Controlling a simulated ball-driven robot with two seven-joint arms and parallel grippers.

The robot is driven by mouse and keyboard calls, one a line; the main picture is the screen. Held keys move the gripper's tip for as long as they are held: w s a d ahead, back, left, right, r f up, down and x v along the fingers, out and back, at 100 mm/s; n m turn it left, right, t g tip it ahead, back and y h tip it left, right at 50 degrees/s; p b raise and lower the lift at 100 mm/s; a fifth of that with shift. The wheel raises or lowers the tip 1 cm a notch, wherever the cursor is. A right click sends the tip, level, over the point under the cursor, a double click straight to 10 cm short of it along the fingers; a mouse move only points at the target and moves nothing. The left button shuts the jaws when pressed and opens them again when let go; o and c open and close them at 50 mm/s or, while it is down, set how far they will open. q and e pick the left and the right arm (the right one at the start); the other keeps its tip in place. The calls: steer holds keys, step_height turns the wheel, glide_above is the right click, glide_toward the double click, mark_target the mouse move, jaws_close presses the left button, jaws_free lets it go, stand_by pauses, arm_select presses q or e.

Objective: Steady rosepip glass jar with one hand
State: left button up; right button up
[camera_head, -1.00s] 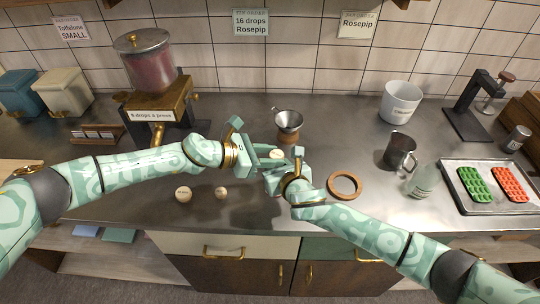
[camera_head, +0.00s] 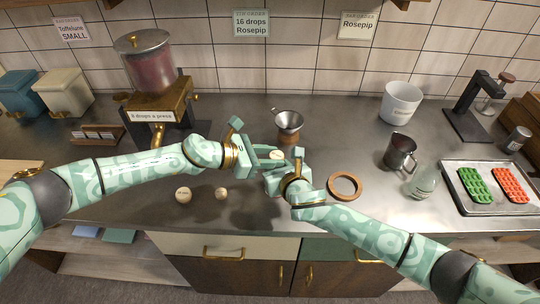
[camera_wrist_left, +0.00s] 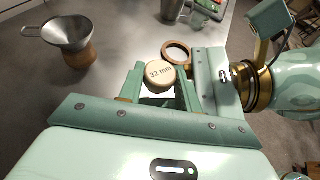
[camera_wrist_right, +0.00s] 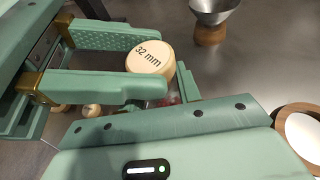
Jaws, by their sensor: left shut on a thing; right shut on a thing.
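A cork stopper marked 32 mm (camera_head: 276,154) sits between my two grippers over the middle of the counter. It also shows in the left wrist view (camera_wrist_left: 160,76) and the right wrist view (camera_wrist_right: 150,57). The glass jar (camera_wrist_right: 168,101) is almost fully hidden by the fingers; only a small reddish, clear patch shows under the cork. Whether the cork is seated in the jar I cannot tell.
Two loose corks (camera_head: 183,194) lie at the front left. A funnel (camera_head: 288,121) on a wooden stand is behind the grippers; a wooden ring (camera_head: 345,185) lies right. A dispenser (camera_head: 153,80), metal jug (camera_head: 399,151), glass bottle (camera_head: 421,182) and mould tray (camera_head: 478,208) stand around.

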arm_select(q)
steer(key=shift+f, duration=0.55)
arm_select(e)
steer(key=shift+f, duration=0.2)
arm_select(q)
steer(key=o, duration=0.8)
steer(key=shift+o, duration=1.1)
steer(key=shift+s+f, duration=0.1)
steer(key=shift+f, duration=0.05)
arm_select(e)
steer(key=shift+d, duration=0.1)
arm_select(q)
steer(key=v, duration=0.8)
steer(key=shift+r, duration=0.3)
steer(key=shift+a, duration=0.1)
